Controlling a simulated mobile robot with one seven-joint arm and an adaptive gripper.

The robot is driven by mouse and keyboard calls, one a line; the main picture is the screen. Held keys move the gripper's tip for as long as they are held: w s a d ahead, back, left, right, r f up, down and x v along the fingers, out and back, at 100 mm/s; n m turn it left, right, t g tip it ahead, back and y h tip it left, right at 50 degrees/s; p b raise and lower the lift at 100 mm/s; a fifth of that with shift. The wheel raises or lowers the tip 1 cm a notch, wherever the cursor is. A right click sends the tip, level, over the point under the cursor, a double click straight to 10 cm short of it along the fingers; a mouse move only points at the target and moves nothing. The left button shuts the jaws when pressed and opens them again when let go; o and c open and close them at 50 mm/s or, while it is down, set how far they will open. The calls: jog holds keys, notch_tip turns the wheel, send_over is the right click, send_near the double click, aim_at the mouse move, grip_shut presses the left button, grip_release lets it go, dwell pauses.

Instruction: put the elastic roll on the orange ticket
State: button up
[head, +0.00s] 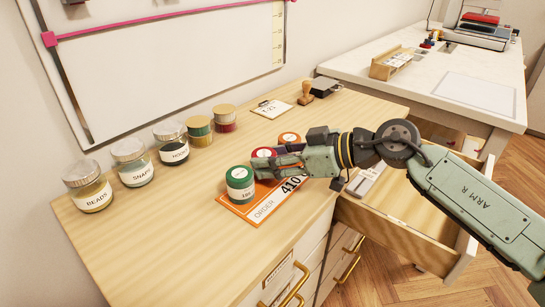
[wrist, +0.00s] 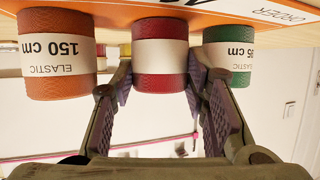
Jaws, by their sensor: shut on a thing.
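The orange ticket (head: 237,211), marked ORDER 410, lies flat near the front of the wooden top, and it also shows in the wrist view (wrist: 215,10). My gripper (head: 275,162) is shut on a red elastic roll (wrist: 160,80) with a white label; this roll also shows in the head view (head: 263,153). The red roll is upright at the ticket; whether its base touches is hidden. A green elastic roll (head: 240,182) stands on the ticket on one side of it. An orange elastic roll (head: 289,138), labelled 150 cm, stands on the other side.
Several labelled jars (head: 131,162) line the back left. A tag card (head: 272,109), a wooden stamp (head: 305,94) and a dark ink pad (head: 325,87) are at the back. An open drawer (head: 400,232) juts out at the front right. A white table (head: 440,70) stands beyond.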

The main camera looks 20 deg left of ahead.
jog(key=o, duration=0.8)
jog(key=shift+f, duration=0.1)
jog(key=shift+r, duration=0.2)
jog(key=b+v, duration=0.1)
jog(key=v, duration=1.1)
jog(key=shift+b, duration=0.4)
